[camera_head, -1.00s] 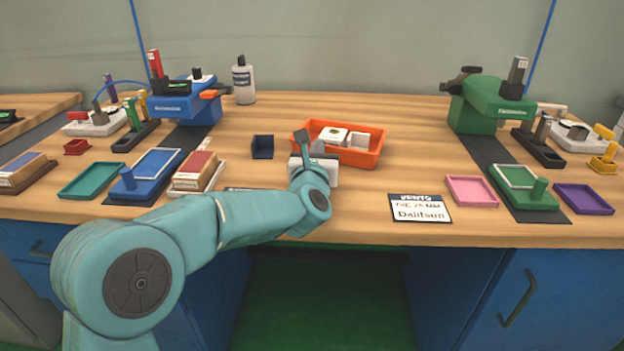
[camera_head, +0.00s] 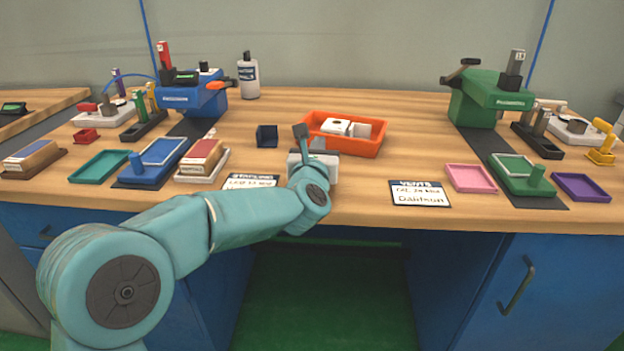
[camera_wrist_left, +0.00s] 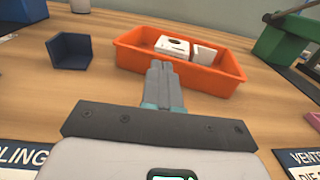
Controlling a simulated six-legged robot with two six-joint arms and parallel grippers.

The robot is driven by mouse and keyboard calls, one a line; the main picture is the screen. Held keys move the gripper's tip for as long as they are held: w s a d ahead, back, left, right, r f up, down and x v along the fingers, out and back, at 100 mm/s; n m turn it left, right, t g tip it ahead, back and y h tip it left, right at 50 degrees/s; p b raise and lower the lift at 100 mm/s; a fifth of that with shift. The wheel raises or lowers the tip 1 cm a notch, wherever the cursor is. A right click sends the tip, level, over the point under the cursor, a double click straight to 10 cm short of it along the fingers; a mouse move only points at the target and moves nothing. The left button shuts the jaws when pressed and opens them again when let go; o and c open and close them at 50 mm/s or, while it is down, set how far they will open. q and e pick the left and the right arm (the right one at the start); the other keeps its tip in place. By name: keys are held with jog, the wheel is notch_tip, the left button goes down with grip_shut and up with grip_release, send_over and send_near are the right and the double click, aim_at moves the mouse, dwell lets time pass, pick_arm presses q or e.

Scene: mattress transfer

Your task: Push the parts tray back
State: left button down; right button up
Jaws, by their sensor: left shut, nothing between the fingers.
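The orange parts tray (camera_head: 365,148) sits on the wooden bench, right of the middle left area, with white parts (camera_head: 345,127) in it. In the left wrist view the tray (camera_wrist_left: 192,77) lies just beyond my fingertips. My left gripper (camera_head: 301,131) is shut and empty, in front of the tray's left part. In the left wrist view its closed fingers (camera_wrist_left: 160,70) overlap the tray's front wall; I cannot tell whether they touch it. My right gripper is not in view.
A small dark-blue bin (camera_head: 267,137) stands left of the tray. A blue device (camera_head: 192,97) and a green device (camera_head: 480,100) stand farther back on either side. Labelled cards (camera_head: 420,193) lie near the front edge. The bench behind the tray is clear.

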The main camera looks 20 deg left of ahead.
pick_arm(q)
jog(key=v, duration=0.9)
jog(key=shift+r, duration=0.3)
jog(key=shift+s+d+f, duration=0.1)
jog(key=shift+s+d, duration=0.1)
jog(key=shift+s, duration=0.5)
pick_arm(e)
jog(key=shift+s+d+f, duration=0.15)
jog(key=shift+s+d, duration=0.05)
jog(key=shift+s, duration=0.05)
pick_arm(q)
jog(key=shift+s, duration=0.15)
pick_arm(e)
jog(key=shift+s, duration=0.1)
